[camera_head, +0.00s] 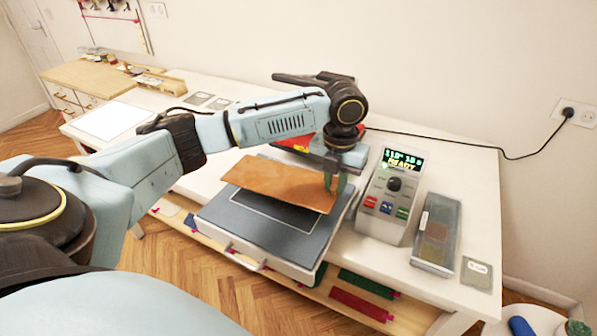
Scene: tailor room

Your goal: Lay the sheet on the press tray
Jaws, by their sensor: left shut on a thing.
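A brown-orange sheet (275,184) is held over the press tray (225,218), a dark grey flat bed with a thin light outline and a front handle. My left gripper (334,186) is shut on the sheet's right end, its fingers pointing down. The sheet looks raised and slightly tilted above the tray, covering its back part. The outlined area shows in front of the sheet. Whether any edge of the sheet touches the tray cannot be told. My right gripper is not in view.
A control box (392,195) with a lit display stands right of the tray. A flat case with swatches (436,232) lies beyond it. A red thing (292,143) is partly hidden behind my left arm. A white sheet (108,120) lies on the table's left.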

